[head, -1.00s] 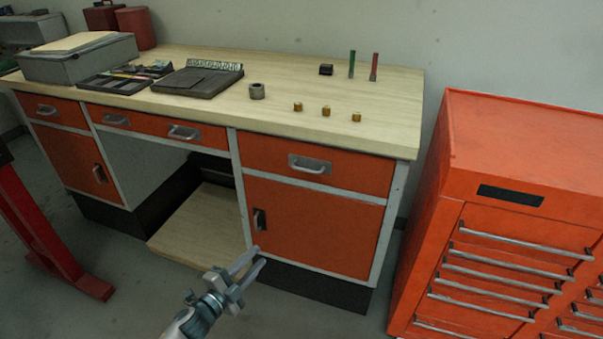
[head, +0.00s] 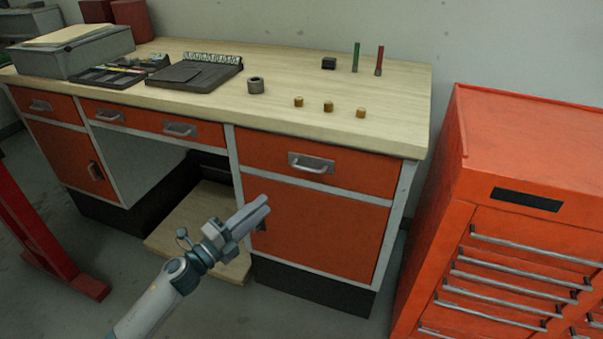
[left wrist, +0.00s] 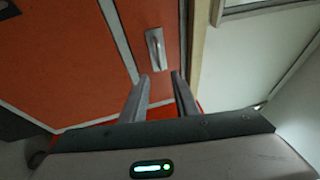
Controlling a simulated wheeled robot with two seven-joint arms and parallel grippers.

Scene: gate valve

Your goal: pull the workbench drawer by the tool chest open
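The workbench drawer by the tool chest is an orange drawer front (head: 359,173) under the right end of the bench top, and it looks closed. Its metal handle (head: 311,163) is a horizontal bar on a plate. My left gripper (head: 263,207) is in front of the cabinet, below and left of that handle in the head view, and hides part of the cupboard door's handle. In the left wrist view, which looks rolled, the gripper's fingers (left wrist: 160,97) are apart and empty. A handle (left wrist: 155,48), apparently the drawer's, appears just beyond them, apart from them. My right gripper is out of view.
The orange tool chest (head: 520,140) stands right of the bench, across a narrow gap. The cupboard door (head: 315,228) is below the drawer. Open leg space lies left of the cabinet.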

